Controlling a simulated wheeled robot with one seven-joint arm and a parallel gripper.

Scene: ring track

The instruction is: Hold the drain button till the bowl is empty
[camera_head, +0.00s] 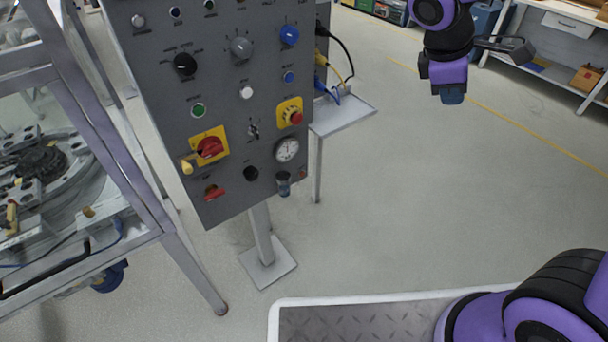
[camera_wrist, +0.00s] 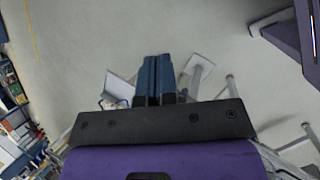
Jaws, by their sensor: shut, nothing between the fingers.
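A small clear filter bowl (camera_head: 284,184) hangs at the lower right of the grey control panel (camera_head: 215,100), below a round white gauge (camera_head: 287,149). How much liquid it holds is too small to tell. A small orange-red button (camera_head: 303,173) sits just right of the bowl; I cannot read its label, so I cannot be sure it is the drain button. My gripper (camera_head: 452,97) is in the air to the right of the panel, well apart from it. In the wrist view its blue fingers (camera_wrist: 153,80) are together and empty.
A side shelf (camera_head: 343,113) with cables juts from the panel's right edge. The panel stands on a post with a square foot plate (camera_head: 268,262). A metal-framed machine (camera_head: 150,190) stands at left, a workbench (camera_head: 565,35) at back right. Floor between panel and gripper is clear.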

